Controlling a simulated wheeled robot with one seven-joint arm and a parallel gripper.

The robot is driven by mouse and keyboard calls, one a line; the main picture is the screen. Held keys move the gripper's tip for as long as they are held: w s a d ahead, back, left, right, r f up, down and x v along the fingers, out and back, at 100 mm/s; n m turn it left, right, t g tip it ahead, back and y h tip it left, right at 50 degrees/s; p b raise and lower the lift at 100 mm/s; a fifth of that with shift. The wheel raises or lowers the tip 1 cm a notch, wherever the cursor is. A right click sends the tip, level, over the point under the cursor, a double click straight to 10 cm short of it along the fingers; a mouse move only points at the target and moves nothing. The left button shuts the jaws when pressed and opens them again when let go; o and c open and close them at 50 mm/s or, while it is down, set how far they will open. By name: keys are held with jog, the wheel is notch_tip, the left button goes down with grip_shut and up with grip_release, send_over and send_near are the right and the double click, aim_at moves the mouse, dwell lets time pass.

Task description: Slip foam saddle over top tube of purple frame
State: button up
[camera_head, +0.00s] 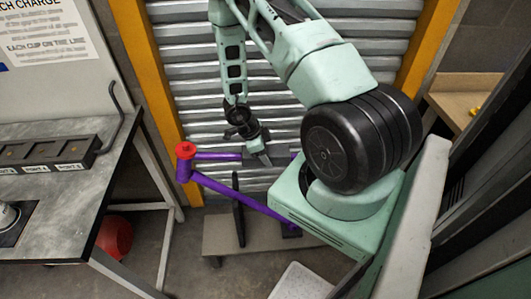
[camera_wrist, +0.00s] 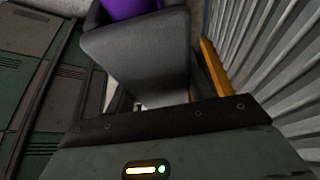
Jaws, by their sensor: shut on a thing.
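The purple frame (camera_head: 220,190) is held up on a stand, with a red cap (camera_head: 185,150) at its left end. The dark grey foam saddle (camera_head: 252,152) is at the middle of its top tube (camera_head: 215,156); purple tube shows to the left and a little to the right of it. In the wrist view the saddle (camera_wrist: 140,55) fills the upper middle, with purple tube (camera_wrist: 130,8) just beyond its far edge. My gripper (camera_head: 264,157) is shut on the saddle from above. Its fingertips are hidden in the wrist view. I cannot tell how far down the saddle sits around the tube.
A black upright (camera_head: 238,210) and a low wheeled base (camera_head: 215,238) carry the frame. A ribbed metal shutter (camera_head: 190,100) stands close behind, with a yellow post (camera_head: 147,75). A grey workbench (camera_head: 60,215) with a dark tray (camera_head: 60,160) is at left. A red bucket (camera_head: 113,238) is underneath.

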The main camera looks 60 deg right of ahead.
jog(key=shift+f, duration=0.2)
jog(key=o, duration=1)
jog(key=shift+o, duration=0.2)
jog(key=shift+r, duration=0.15)
jog(key=v, duration=1.7)
jog(key=shift+p, duration=0.4)
jog(key=shift+w, duration=0.1)
